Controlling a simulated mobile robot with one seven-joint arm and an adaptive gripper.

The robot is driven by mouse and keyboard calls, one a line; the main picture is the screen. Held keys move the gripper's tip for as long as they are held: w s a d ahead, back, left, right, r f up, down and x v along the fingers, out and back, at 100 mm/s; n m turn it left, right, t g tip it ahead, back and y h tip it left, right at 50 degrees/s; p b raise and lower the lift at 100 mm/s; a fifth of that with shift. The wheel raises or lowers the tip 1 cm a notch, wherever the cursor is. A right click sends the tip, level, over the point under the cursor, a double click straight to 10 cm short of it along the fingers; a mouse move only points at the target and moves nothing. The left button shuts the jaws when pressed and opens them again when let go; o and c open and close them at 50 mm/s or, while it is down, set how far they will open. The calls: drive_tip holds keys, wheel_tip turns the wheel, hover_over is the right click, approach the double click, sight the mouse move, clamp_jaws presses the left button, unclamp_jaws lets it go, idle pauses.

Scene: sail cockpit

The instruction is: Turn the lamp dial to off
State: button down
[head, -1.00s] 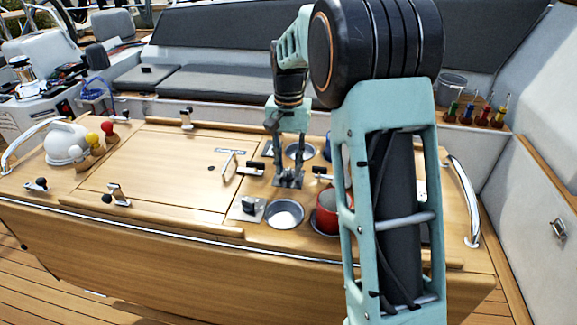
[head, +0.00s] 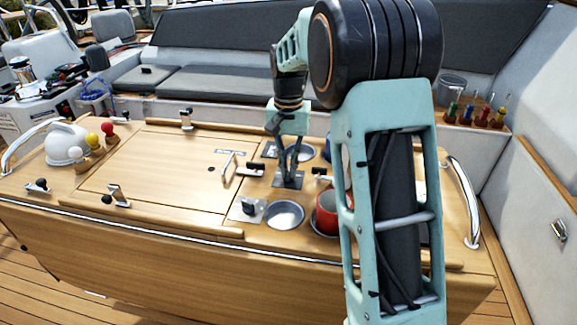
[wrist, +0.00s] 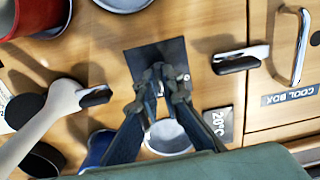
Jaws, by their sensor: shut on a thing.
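In the head view, my gripper (head: 289,178) points down onto a dark square dial plate (head: 293,185) on the wooden table top. In the wrist view, the same plate (wrist: 135,62) lies under my gripper (wrist: 161,72). The fingers are shut on a small dark knob at the plate's middle, which I take to be the lamp dial. The fingertips hide most of the knob, so its pointing direction and any markings cannot be read.
A red mug (head: 327,213) and a metal cup recess (head: 285,214) stand close on the near side. Another plate with a black knob (head: 248,208) is at near left. A black-tipped lever (wrist: 238,62) and the cool box handle (wrist: 302,45) are close by. A blue cup (wrist: 97,148) shows too.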

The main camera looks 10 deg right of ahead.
sight(288, 171)
drive_tip(key=shift+r, duration=0.1)
drive_tip(key=n+p, duration=0.2)
drive_tip(key=n, duration=0.4)
drive_tip(key=n+p, duration=0.1)
drive_tip(key=n, duration=0.4)
drive_tip(key=shift+n, duration=0.3)
drive_tip(key=shift+p, duration=0.3)
drive_tip(key=c, duration=2.1)
unclamp_jaws()
wheel_tip(288, 171, up, 12)
